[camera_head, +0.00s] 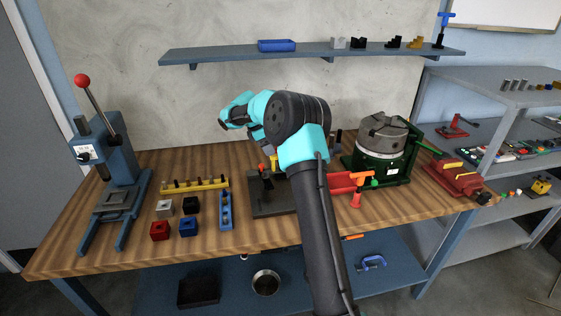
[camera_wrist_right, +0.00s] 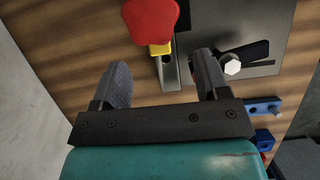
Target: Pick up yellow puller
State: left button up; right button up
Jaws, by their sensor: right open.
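A yellow bar with several dark pegs (camera_head: 195,184) lies on the bench left of centre in the head view. A small yellow part (camera_head: 273,160) shows under my right wrist, above a dark grey plate (camera_head: 272,207). I cannot tell which of these is the puller. In the right wrist view, a red handle (camera_wrist_right: 152,18) with a yellow part (camera_wrist_right: 160,48) shows beyond my right gripper (camera_wrist_right: 160,64). That gripper is open and looks empty, with the yellow part seen between its fingertips. In the head view my arm hides its fingers. My left gripper is out of view.
A blue bar (camera_head: 226,210) and several small blocks lie left of the plate. A press (camera_head: 115,165) stands at the left end. A red clamp (camera_head: 350,182) and a green-based chuck (camera_head: 380,148) stand on the right.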

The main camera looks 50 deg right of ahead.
aim_at(275, 155)
jog(key=shift+s+d+f, duration=0.15)
jog(key=shift+f, duration=0.25)
jog(key=shift+x, duration=2.6)
jog(key=shift+d, duration=0.15)
jog(key=shift+r, duration=0.1)
jog(key=c, duration=1.2)
grip_shut()
jog(key=shift+r, duration=0.1)
